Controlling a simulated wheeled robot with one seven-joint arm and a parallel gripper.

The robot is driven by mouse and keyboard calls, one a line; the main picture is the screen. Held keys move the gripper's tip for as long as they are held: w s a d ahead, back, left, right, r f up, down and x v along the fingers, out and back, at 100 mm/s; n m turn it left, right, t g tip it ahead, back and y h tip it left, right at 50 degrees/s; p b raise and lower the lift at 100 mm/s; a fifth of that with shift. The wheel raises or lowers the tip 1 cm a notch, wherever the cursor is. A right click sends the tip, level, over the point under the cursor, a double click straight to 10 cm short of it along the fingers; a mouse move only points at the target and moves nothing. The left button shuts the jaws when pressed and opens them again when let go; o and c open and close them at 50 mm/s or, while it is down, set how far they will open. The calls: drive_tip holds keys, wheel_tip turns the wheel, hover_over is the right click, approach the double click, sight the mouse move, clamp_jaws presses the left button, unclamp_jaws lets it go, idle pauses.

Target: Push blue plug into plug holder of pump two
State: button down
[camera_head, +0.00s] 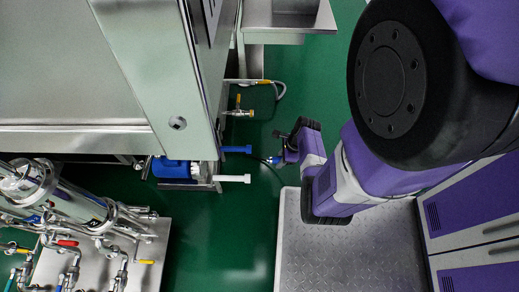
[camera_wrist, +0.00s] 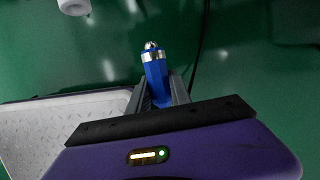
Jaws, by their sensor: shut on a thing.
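My gripper (camera_head: 281,160) is shut on the blue plug (camera_wrist: 156,80), which also shows as a small blue spot in the head view (camera_head: 271,160). In the wrist view the plug stands between the two fingers, its silver metal tip pointing away from my gripper. A blue pump motor (camera_head: 172,168) sits low beside the washer. A blue bar-like part (camera_head: 236,149) and a white bar-like part (camera_head: 233,178) stick out to the right of the washer frame, left of my gripper and apart from the plug. I cannot tell which is the holder of pump two.
The steel washer (camera_head: 75,70) fills the upper left. A piped steel unit (camera_head: 75,215) stands at the lower left. A grey tread plate (camera_head: 345,250) lies below my arm, by purple and white cabinets (camera_head: 470,215). A dark cable runs near the plug. Green floor is open between.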

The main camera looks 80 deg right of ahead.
drive_tip(key=shift+s+a+p, duration=0.2)
drive_tip(key=shift+a+p, duration=0.9)
drive_tip(key=shift+a, duration=0.85)
drive_tip(key=shift+a, duration=0.15)
drive_tip(key=shift+s+a+p, duration=0.15)
drive_tip(key=shift+a+p, duration=0.5)
drive_tip(key=shift+a, duration=0.4)
drive_tip(key=shift+s+a+p, duration=0.1)
drive_tip(key=shift+a+p, duration=0.5)
drive_tip(key=shift+a, duration=0.4)
drive_tip(key=shift+w, duration=0.1)
drive_tip(key=shift+w+a+p, duration=0.15)
drive_tip(key=shift+w+p, duration=0.2)
drive_tip(key=shift+w, duration=1.1)
drive_tip(key=shift+w+a+p, duration=0.1)
drive_tip(key=shift+w+p, duration=0.25)
drive_tip(key=shift+w, duration=1.05)
drive_tip(key=shift+w+a+p, duration=0.1)
drive_tip(key=shift+w+p, duration=0.35)
drive_tip(key=shift+w, duration=0.25)
drive_tip(key=c, duration=1.1)
unclamp_jaws()
